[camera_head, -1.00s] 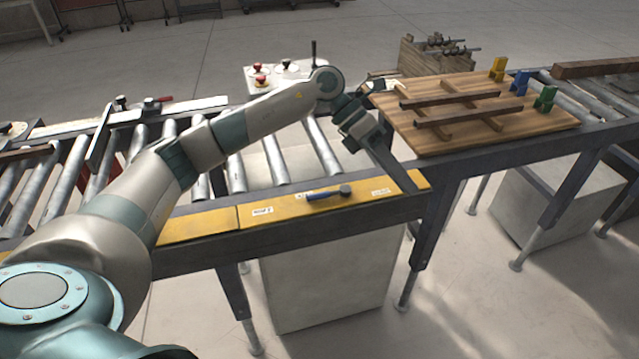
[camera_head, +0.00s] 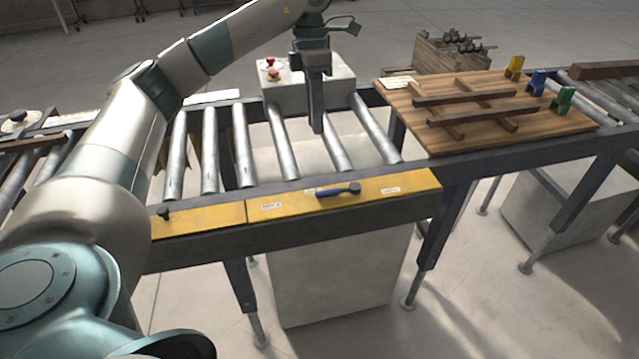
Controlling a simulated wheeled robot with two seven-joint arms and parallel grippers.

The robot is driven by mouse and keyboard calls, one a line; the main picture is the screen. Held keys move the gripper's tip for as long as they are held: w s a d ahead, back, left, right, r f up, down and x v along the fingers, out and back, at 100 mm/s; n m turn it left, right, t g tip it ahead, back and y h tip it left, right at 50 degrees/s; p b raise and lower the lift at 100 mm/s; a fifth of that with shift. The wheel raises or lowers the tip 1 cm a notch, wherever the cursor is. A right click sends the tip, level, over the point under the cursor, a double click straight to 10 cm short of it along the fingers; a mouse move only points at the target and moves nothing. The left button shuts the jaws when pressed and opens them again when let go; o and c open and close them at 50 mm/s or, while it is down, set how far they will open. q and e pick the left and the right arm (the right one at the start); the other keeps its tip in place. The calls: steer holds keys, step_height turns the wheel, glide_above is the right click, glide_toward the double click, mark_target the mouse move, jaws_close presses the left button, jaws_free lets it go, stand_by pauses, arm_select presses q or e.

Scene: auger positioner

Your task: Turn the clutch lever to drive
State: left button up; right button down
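The clutch lever (camera_head: 338,190) has a blue handle and a dark round end. It lies on the yellow front panel (camera_head: 290,200) of the roller conveyor. Its handle points left and its dark end is at the right, between two small white labels (camera_head: 271,206) (camera_head: 391,190). My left gripper (camera_head: 317,128) points down above the rollers, behind the lever and apart from it. I see it side-on, so whether its fingers are open or shut does not show. My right gripper is not in view.
A grey box with red buttons (camera_head: 274,74) stands behind the rollers, partly hidden by my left gripper. A wooden board (camera_head: 480,130) with dark bars and coloured blocks is at the right. A small black knob (camera_head: 164,212) is on the panel's left part. The space above the lever is clear.

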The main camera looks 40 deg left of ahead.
mark_target(320, 192)
arm_select(q)
steer(key=f+p, duration=0.2)
steer(key=f, duration=0.3)
steer(key=s+d+f+p, duration=0.1)
steer(key=f+p, duration=0.1)
steer(key=f, duration=0.3)
steer(key=s+d+f+p, duration=0.1)
steer(key=f+p, duration=0.1)
steer(key=f, duration=0.4)
steer(key=shift+d, duration=0.25)
steer(key=shift+s+f+p, duration=0.1)
steer(key=shift+f+p, duration=0.25)
steer(key=shift+f, duration=0.15)
steer(key=shift+d, duration=0.1)
jaws_close()
